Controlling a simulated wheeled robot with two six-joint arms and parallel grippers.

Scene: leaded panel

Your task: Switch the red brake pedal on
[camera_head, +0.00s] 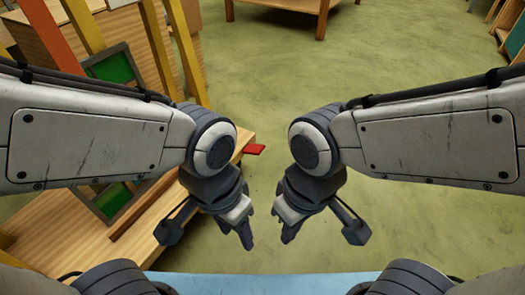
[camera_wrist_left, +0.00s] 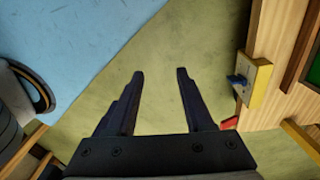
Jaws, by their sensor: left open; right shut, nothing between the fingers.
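The red brake pedal (camera_head: 254,149) is a small flat red piece sticking out from the right edge of the wooden bench, beyond my left gripper. It also shows as a red bit (camera_wrist_left: 230,123) in the left wrist view, at the wooden edge, right of the fingers and partly hidden by the gripper body. My left gripper (camera_head: 243,232) points down, nearer than the pedal and apart from it; in the left wrist view its two fingers (camera_wrist_left: 160,76) are spread with only floor between them. My right gripper (camera_head: 283,230) is shut and empty beside it.
The wooden bench (camera_head: 154,249) with green-paned frames (camera_head: 114,67) and slanted bars stands at the left. A yellow block with a blue knob (camera_wrist_left: 252,82) is on its side. A blue surface (camera_head: 270,284) lies at the front. Green floor ahead and right is open.

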